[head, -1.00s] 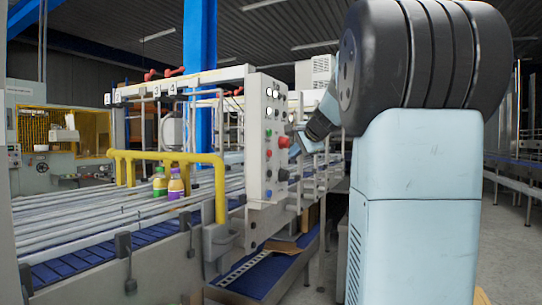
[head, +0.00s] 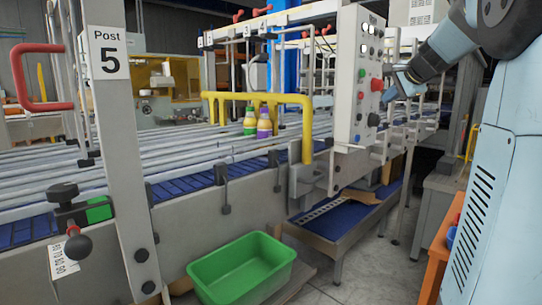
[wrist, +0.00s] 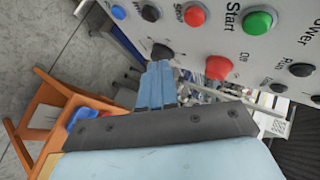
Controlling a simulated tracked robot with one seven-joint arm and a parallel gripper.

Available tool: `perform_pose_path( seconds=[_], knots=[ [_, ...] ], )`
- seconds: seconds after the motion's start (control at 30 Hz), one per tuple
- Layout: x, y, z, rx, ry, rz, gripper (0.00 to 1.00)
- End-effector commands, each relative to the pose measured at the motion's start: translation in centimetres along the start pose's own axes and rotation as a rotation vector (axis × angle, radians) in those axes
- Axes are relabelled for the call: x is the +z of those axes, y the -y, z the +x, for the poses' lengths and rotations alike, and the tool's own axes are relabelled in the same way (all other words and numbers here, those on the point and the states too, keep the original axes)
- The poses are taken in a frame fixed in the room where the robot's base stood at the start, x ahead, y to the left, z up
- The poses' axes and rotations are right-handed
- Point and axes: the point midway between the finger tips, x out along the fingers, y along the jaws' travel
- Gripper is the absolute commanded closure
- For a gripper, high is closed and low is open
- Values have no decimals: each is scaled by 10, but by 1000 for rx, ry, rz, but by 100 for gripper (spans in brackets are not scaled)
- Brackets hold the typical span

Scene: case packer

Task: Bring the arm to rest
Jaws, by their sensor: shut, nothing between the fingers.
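My light-blue arm stands at the right edge of the head view. It reaches left to my gripper (head: 391,92), which is beside the grey control panel (head: 347,85). In the wrist view my gripper's blue fingers (wrist: 157,82) are together with nothing between them. I cannot tell whether the fingertips touch the panel.
Conveyor rails (head: 190,155) with two bottles (head: 264,122) run left of the panel. A yellow pipe guard (head: 308,130), a Post 5 upright (head: 117,120) and a green bin (head: 240,268) stand nearer. An orange stool (wrist: 50,110) stands at lower left in the wrist view.

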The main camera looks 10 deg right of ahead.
Motion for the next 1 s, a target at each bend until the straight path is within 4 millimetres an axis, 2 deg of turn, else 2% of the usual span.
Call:
perform_pose_path(
  seconds=[0.17,0.27,0.4,0.6,0.8,0.9,1.0],
  knots=[
    [62,-24,-15,61,55,-163,100],
    [107,-51,-29,113,100,-301,100],
    [162,-94,-49,179,161,-502,100],
    [224,-166,-81,264,245,-797,100],
    [265,-243,-110,335,318,-1088,100],
    [276,-274,-120,361,345,-1206,100],
    [282,-296,-126,380,363,-1288,100]
  ],
)
